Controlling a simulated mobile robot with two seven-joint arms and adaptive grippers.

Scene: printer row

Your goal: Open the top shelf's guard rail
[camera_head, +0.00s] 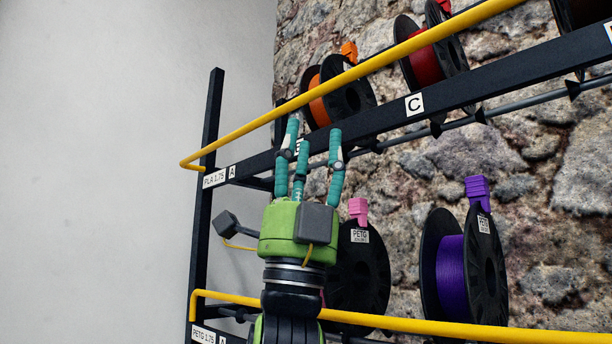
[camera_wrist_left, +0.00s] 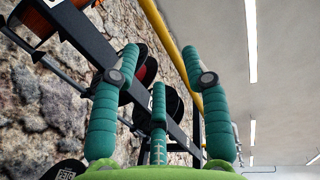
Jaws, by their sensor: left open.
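The top shelf's guard rail (camera_head: 250,131) is a yellow bar in the head view. It rises from the dark left post towards the upper right and runs in front of the upper spools. It also shows in the left wrist view (camera_wrist_left: 166,36), running behind the fingers. My left gripper (camera_head: 312,137) has teal fingers and a green palm. Its fingers are spread and empty, with their tips below the rail in the picture, in front of the upper shelf beam near a partly hidden label. In the wrist view the gripper (camera_wrist_left: 160,68) is open, with the rail passing between its fingers.
The upper shelf beam (camera_head: 470,84) carries an orange spool (camera_head: 319,106) and a red spool (camera_head: 426,66). Below are a purple spool (camera_head: 451,273) and a dark spool (camera_head: 367,275) beside my arm. A lower yellow rail (camera_head: 420,326) crosses the bottom. A stone wall (camera_head: 540,200) stands behind.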

